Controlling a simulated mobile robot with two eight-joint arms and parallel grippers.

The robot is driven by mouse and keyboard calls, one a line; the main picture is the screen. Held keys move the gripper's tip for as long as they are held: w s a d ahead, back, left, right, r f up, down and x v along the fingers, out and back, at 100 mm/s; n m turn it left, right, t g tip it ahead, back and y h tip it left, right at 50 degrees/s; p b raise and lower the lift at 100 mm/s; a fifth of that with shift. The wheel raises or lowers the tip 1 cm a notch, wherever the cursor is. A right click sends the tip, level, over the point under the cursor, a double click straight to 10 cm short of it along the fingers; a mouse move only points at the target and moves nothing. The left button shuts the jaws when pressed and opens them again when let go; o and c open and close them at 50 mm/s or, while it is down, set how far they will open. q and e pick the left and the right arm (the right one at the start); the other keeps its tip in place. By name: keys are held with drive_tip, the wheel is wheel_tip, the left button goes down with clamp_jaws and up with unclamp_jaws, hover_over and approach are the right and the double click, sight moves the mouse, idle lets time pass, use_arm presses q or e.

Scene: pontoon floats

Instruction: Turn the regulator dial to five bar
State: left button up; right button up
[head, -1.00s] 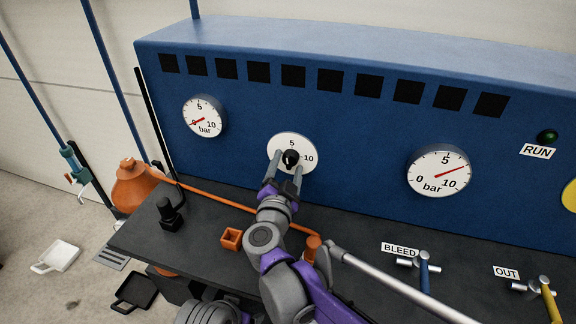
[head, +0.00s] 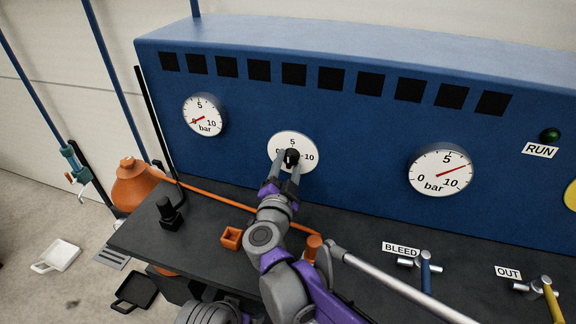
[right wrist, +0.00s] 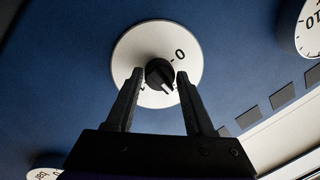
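The regulator dial (head: 276,142) is a white disc marked 0, 5 and 10 with a black knob (head: 291,157) at its centre, on the blue panel. My right gripper (head: 288,155) is at the knob. In the right wrist view, the two fingers (right wrist: 159,72) stand on either side of the knob (right wrist: 158,73), with narrow gaps, so it looks open around it. A pale line on the knob points to the lower right there. The 0 shows; other numbers are hidden behind the fingers. My left gripper is not in view.
The left gauge (head: 204,115) has its red needle near 0. The right gauge (head: 440,170) has its needle past 5. BLEED (head: 425,270) and OUT (head: 547,290) valve levers stand at the right. A small orange box (head: 231,238) sits on the black bench.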

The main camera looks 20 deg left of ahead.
drive_tip(key=o, duration=0.3)
drive_tip(key=s+b, duration=0.1)
drive_tip(key=s, duration=0.9)
drive_tip(key=shift+s+d, duration=0.4)
drive_tip(key=shift+f, duration=0.1)
